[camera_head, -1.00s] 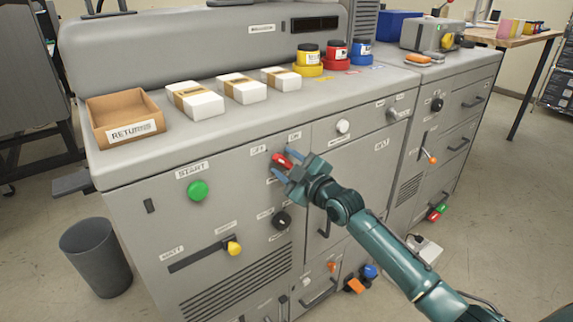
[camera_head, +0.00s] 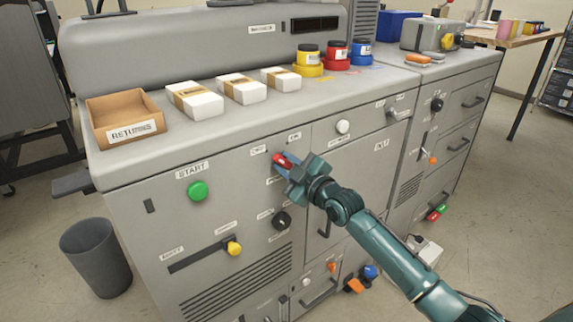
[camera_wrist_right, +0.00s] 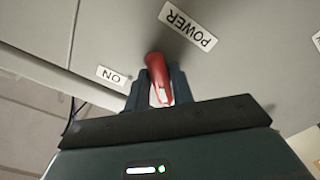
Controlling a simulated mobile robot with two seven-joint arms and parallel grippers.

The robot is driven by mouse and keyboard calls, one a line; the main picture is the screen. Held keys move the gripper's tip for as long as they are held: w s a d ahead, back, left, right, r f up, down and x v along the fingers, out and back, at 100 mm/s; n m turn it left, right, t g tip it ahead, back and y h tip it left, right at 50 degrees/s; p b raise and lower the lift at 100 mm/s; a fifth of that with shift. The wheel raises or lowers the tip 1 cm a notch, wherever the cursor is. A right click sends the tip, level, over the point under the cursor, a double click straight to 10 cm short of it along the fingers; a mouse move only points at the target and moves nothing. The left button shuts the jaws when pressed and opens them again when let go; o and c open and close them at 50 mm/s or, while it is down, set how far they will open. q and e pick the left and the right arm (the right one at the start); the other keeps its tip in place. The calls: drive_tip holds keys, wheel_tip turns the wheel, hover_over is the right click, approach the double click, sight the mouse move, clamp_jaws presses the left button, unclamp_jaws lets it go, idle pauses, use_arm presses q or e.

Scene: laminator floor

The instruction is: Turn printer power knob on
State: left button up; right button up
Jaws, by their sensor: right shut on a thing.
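The red power knob (camera_head: 281,160) is on the front panel of the grey machine (camera_head: 240,215), just below the small OFF and ON labels. In the right wrist view the red knob (camera_wrist_right: 158,80) sits between the two fingers, near a POWER label (camera_wrist_right: 188,27) and an ON label (camera_wrist_right: 112,75). My right gripper (camera_head: 286,163) is shut on the knob; it also shows in the right wrist view (camera_wrist_right: 158,92). The fingers hide part of the knob. My left gripper is not in view.
A green START button (camera_head: 197,191), a black dial (camera_head: 282,220) and a yellow-knobbed slider (camera_head: 234,248) are on the same panel. A RETURNS box (camera_head: 125,115), white packs and ink jars stand on top. A grey bin (camera_head: 95,258) stands on the floor at left.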

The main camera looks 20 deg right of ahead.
drive_tip(key=shift+m, duration=0.3)
drive_tip(key=m+p, duration=0.1)
drive_tip(key=m, duration=0.2)
drive_tip(key=shift+m, duration=0.4)
drive_tip(key=m+p, duration=0.1)
drive_tip(key=m, duration=0.3)
drive_tip(key=shift+a+m, duration=0.1)
drive_tip(key=shift+m, duration=0.2)
drive_tip(key=m, duration=0.5)
drive_tip(key=shift+a+p, duration=0.1)
drive_tip(key=shift+p, duration=0.25)
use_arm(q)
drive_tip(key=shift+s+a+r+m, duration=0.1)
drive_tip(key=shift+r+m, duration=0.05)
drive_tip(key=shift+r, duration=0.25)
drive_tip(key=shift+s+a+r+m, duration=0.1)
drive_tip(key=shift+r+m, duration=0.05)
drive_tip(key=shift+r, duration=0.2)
use_arm(e)
drive_tip(key=shift+m, duration=1.8)
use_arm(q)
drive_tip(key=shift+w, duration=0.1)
use_arm(e)
drive_tip(key=o, duration=0.9)
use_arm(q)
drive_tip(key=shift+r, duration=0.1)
use_arm(e)
drive_tip(key=shift+o, duration=0.2)
drive_tip(key=shift+s, duration=0.15)
